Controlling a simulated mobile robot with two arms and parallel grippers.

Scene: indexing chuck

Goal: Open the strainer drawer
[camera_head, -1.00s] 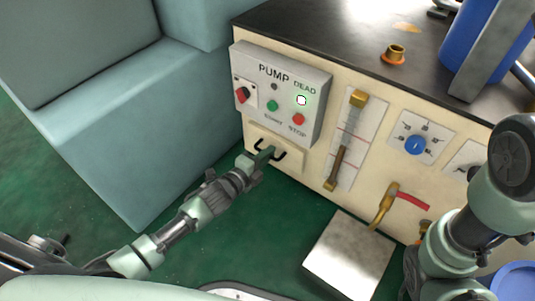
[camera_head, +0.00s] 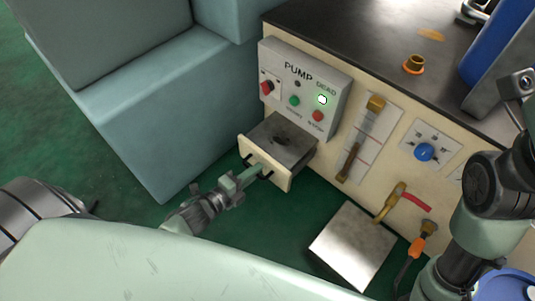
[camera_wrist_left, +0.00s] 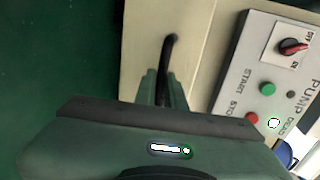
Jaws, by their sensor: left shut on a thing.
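The strainer drawer (camera_head: 283,141) stands pulled out from the cream cabinet front, below the pump panel, with its dark grey top surface showing. Its cream front carries a black handle, which also shows in the left wrist view (camera_wrist_left: 169,48). My left gripper (camera_head: 256,171) is shut on the handle. In the left wrist view the gripper fingers (camera_wrist_left: 162,88) close around the handle bar in front of the drawer front (camera_wrist_left: 135,55). My right arm shows at the right edge of the head view, but its fingertips are not clearly seen.
The pump panel (camera_head: 304,90) with a lit indicator sits above the drawer. Pale green-blue blocks (camera_head: 160,110) stand to the left. A metal box (camera_head: 353,246) stands on the green floor, right of the drawer, below a brass valve lever (camera_head: 391,203).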

